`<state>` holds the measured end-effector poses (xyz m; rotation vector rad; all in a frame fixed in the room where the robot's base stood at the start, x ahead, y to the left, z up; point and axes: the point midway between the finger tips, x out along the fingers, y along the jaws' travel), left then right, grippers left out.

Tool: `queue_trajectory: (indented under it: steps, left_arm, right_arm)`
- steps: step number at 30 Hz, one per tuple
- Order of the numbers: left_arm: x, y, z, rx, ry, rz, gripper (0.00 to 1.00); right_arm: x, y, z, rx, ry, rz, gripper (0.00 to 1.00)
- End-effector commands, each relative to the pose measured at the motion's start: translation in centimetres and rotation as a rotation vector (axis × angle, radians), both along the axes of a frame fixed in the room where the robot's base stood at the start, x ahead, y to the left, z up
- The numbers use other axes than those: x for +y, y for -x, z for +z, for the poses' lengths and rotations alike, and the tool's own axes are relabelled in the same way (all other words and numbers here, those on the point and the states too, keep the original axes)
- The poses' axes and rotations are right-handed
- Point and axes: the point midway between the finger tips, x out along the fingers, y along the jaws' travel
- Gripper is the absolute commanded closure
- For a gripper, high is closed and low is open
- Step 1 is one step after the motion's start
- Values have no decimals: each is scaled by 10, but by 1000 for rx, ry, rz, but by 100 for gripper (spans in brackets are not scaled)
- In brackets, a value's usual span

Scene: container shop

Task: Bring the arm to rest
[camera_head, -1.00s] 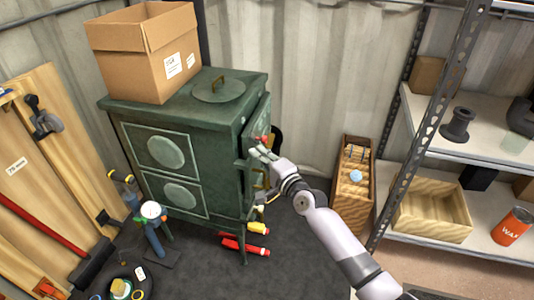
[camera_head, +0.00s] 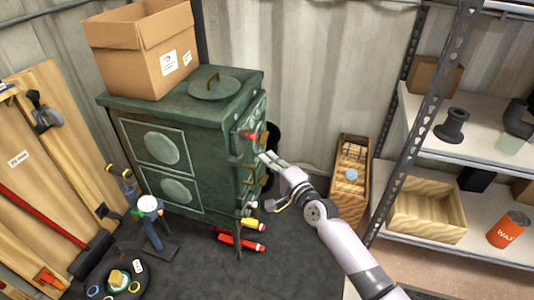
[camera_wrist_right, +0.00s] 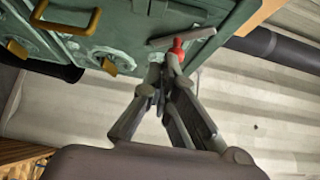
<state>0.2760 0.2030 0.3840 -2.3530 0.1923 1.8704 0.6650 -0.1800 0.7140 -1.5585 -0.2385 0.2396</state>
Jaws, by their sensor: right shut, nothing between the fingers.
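My right arm comes in from the lower right in the head view. Its gripper (camera_head: 264,158) is shut and empty, just right of the green stove's front side. The green stove (camera_head: 190,118) stands against the corrugated wall. A small red knob (camera_head: 249,135) sits on its side; in the right wrist view the knob (camera_wrist_right: 178,45) shows just beyond my fingertips (camera_wrist_right: 165,62). From these pictures I cannot tell whether the fingertips touch the knob, though in the head view they look apart. My left gripper is not in any view.
An open cardboard box (camera_head: 145,55) and a round lid (camera_head: 214,88) are on the stove. A metal shelf (camera_head: 480,150) with a wooden crate (camera_head: 428,215) and an orange wax can (camera_head: 507,229) stands at right. A narrow wooden box (camera_head: 350,180) stands behind my arm. Red and yellow cylinders (camera_head: 240,241) lie on the floor.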

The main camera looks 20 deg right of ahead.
Motion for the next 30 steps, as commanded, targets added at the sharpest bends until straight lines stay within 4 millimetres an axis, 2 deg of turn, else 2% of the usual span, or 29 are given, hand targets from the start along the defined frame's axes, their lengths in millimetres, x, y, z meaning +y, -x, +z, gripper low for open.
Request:
queue_trajectory:
  steps: [6,12,20,22,23,26,29,30]
  left_arm:
    - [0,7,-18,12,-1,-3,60]
    - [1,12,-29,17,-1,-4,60]
    - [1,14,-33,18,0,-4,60]
    - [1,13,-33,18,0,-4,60]
    - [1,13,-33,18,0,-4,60]
    - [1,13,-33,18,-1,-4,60]
    - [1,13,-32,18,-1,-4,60]
    - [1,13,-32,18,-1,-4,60]
  right_arm:
    - [-8,36,0,3,2,-1,100]
    - [-13,61,0,2,2,0,100]
    - [-14,70,-1,1,3,0,100]
    - [-13,72,-8,12,27,4,100]
    - [-11,74,-14,23,49,8,100]
    - [-3,89,-53,85,192,42,100]
    - [7,119,-113,183,423,112,100]
    - [9,135,-140,227,527,152,100]
